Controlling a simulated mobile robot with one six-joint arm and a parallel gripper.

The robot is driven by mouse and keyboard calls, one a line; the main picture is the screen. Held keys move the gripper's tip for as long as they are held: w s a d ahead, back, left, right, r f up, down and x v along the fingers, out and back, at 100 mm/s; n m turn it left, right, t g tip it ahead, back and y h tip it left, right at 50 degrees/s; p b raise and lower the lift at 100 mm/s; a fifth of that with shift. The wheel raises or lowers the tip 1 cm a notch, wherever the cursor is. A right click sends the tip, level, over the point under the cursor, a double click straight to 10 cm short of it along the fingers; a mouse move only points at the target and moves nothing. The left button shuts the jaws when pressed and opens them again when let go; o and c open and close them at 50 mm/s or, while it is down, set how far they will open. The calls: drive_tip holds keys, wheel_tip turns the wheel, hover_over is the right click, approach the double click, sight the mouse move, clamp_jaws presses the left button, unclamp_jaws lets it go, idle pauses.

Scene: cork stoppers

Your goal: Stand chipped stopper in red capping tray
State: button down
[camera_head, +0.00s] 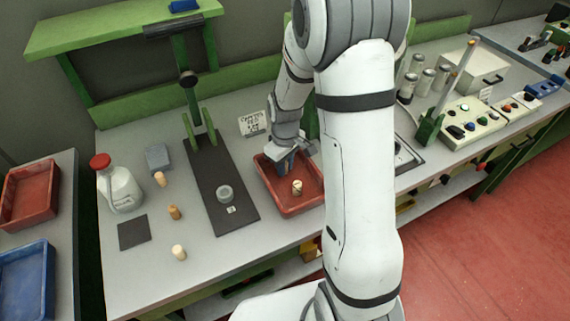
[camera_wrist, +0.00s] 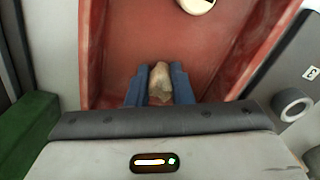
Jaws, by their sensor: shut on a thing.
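The red tray (camera_head: 273,185) sits on the grey bench, right of the dark mat. My gripper (camera_head: 287,168) reaches down into the tray's back part. In the wrist view my gripper (camera_wrist: 159,85) has its blue fingers shut on a tan, uneven-looking stopper (camera_wrist: 160,78), over the tray floor (camera_wrist: 130,40). The stopper's lower end is hard to see, so I cannot tell whether it touches the floor. Another pale-topped stopper (camera_head: 297,187) stands in the tray in front of the fingers; its top shows at the wrist view's upper edge (camera_wrist: 197,4).
Three loose stoppers stand left of the mat: one at the back (camera_head: 160,179), a browner one (camera_head: 174,212) and a pale one (camera_head: 179,252). A red-capped jug (camera_head: 120,186) is at far left. The green press (camera_head: 190,90) stands behind the mat. A small sign (camera_head: 252,123) stands behind the tray.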

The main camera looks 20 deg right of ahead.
drive_tip(key=c, duration=1.3)
unclamp_jaws()
wheel_tip(320, 180, up, 12)
drive_tip(key=s+r+m+t, duration=0.1)
drive_tip(key=s+r+m, duration=0.1)
drive_tip(key=s, duration=0.4)
drive_tip(key=s+r+m+t, duration=0.1)
drive_tip(key=s+r+m, duration=0.1)
drive_tip(key=s, duration=0.4)
drive_tip(key=s+r+m+t, duration=0.1)
drive_tip(key=s+r+m, duration=0.1)
drive_tip(key=s, duration=0.4)
drive_tip(key=shift+s+d+r+m, duration=0.1)
drive_tip(key=shift+r+m, duration=0.05)
drive_tip(key=shift+r, duration=0.25)
drive_tip(key=shift+s+d+r+m, duration=0.1)
drive_tip(key=shift+r+m, duration=0.05)
drive_tip(key=shift+r, duration=0.2)
